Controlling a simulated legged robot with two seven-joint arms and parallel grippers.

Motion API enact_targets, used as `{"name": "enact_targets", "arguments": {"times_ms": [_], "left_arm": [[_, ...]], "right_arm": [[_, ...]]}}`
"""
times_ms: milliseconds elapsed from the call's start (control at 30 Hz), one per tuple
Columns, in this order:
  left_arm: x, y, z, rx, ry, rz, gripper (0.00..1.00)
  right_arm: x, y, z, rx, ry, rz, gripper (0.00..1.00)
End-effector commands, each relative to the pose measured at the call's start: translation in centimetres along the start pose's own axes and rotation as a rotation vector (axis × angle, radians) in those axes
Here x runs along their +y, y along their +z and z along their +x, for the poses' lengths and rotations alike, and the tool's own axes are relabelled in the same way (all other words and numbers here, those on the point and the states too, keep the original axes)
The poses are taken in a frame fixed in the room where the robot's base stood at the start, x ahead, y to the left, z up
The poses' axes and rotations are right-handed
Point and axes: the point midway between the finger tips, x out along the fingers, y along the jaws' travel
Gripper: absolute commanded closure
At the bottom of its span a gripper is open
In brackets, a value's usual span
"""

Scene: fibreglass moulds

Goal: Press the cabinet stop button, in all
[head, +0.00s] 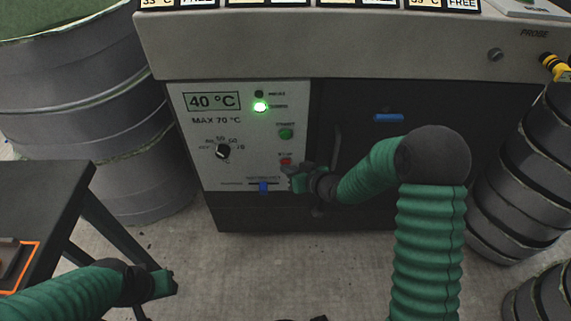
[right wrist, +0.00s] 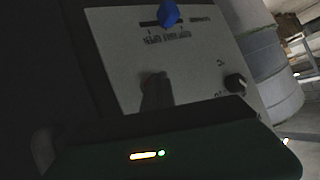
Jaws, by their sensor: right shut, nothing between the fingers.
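The cabinet's pale control panel (head: 205,120) faces me in the head view. Its red stop button (head: 286,161) sits at the panel's lower right, under the green start button (head: 286,133). My right gripper (head: 294,178) is shut and empty, just below and right of the stop button; I cannot tell whether it touches it. In the right wrist view the panel (right wrist: 110,60) is upside down, and a dark reddish shape stands over it, its identity unclear. My left gripper (head: 163,283) is low at the left, away from the cabinet; its jaw state is unclear.
A blue handle (head: 388,118) is on the dark door. Grey drums (head: 110,120) stand left, others right (head: 520,185). A dark table (head: 45,190) is at left.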

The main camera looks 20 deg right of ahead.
Motion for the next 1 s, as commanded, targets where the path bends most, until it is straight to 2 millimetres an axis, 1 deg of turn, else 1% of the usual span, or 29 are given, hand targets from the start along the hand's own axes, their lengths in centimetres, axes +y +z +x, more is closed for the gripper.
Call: {"name": "enact_targets", "arguments": {"times_ms": [400, 700, 1000], "left_arm": [[0.0, -0.1, -0.2, 0.000, 0.000, 0.000, 1.00], [0.0, -0.1, -0.2, 0.000, 0.000, 0.000, 1.00], [0.0, -0.1, -0.3, 0.000, 0.000, 0.000, 1.00]], "right_arm": [[-0.8, 0.7, -1.2, 0.001, 0.000, 0.000, 1.00], [-0.9, 0.8, -1.3, 0.001, 0.000, 0.000, 1.00], [-2.4, 2.3, -3.2, 0.000, 0.000, 0.000, 1.00]]}}
